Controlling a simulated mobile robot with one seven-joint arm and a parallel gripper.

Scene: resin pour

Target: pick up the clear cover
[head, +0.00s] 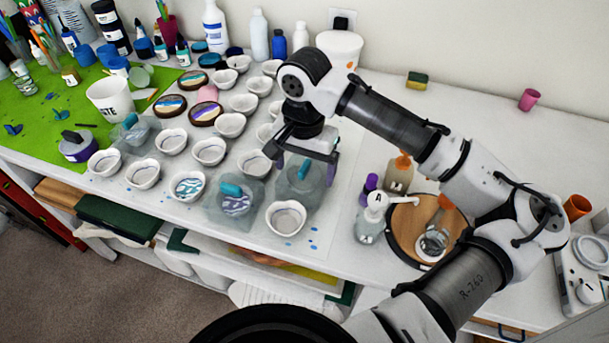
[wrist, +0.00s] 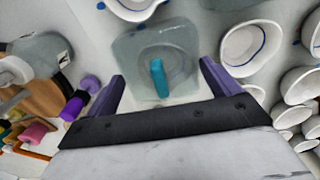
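A clear, greyish cover (head: 298,197) with a teal handle (head: 304,170) stands on the white table, directly below my gripper (head: 306,160). In the wrist view the cover (wrist: 130,52) is centred ahead, with its teal handle (wrist: 158,78) between my purple fingers (wrist: 162,72). A faint round shape shows through it. My gripper is open and empty, the fingers apart on either side of the handle. I cannot tell exactly how high the fingertips are above the cover. Two similar clear covers with teal handles stand to the left, one (head: 214,213) over a patterned bowl, another (head: 127,136) farther left.
Several white bowls (head: 209,151) crowd the table left of my gripper, and one bowl (head: 286,219) stands just in front of the cover. A pump bottle (head: 369,224) and a round wooden board (head: 408,232) stand to the right. The back right of the table is mostly clear.

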